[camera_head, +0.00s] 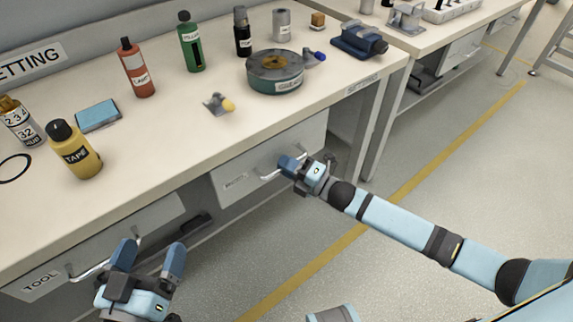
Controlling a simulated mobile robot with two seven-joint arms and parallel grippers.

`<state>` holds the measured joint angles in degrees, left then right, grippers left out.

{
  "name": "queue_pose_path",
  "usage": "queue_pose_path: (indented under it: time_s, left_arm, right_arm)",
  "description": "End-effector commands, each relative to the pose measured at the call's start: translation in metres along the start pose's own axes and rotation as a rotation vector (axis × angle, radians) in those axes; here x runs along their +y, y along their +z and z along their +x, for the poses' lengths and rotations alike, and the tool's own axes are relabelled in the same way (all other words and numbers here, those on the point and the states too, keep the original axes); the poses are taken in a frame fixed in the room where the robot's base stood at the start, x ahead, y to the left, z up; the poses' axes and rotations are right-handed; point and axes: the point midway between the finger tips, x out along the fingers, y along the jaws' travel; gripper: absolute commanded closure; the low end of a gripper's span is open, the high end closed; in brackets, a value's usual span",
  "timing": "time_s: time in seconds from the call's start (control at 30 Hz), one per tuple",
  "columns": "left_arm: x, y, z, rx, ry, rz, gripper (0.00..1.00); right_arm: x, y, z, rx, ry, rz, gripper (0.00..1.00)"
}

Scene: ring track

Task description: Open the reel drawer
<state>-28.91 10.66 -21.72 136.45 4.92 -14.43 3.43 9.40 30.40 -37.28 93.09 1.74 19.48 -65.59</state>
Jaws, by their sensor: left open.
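A pale drawer (235,165) with a small label, too small to read surely, sits under the bench at the middle. Its bar handle (267,174) is partly hidden behind my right gripper (289,164). The fingers of that gripper are at the handle's right part; whether they are closed around it cannot be told. My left gripper (148,255) is open, its two blue fingers apart and nothing seen between them. It is in front of a second drawer labelled TOOL (120,235), near the right end of that drawer's handle (90,273).
The bench top (185,130) holds several bottles, a green reel-like disc (275,72), a blue block (97,115) and a blue vise-like tool (358,40). A second bench stands behind at the right. The floor (370,270), with a yellow line, looks clear.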

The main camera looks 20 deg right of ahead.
Motion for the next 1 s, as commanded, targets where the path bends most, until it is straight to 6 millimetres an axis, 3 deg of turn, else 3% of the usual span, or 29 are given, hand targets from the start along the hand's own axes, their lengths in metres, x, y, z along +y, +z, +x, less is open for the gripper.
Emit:
queue_pose_path:
  time_s: [0.23,0.37,0.43,0.77,1.0]
  left_arm:
    - [0.0,-0.001,0.001,-0.002,0.001,0.003,0.1]
    - [-0.002,-0.002,0.001,-0.027,-0.007,0.012,0.1]
    - [-0.008,0.018,-0.005,-0.109,-0.041,0.006,0.1]
    - [-0.038,0.077,-0.042,-0.454,-0.15,0.04,0.1]
    - [-0.042,0.077,-0.045,-0.493,-0.164,0.055,0.1]
  right_arm:
    - [0.001,-0.001,-0.002,0.0,-0.001,0.001,1.0]
    - [0.004,-0.005,-0.013,-0.001,-0.002,0.003,1.0]
    - [0.007,-0.01,-0.024,0.0,-0.004,0.003,1.0]
    - [0.026,-0.045,-0.106,-0.002,-0.006,0.006,1.0]
    - [0.035,-0.067,-0.16,-0.001,-0.004,0.003,1.0]
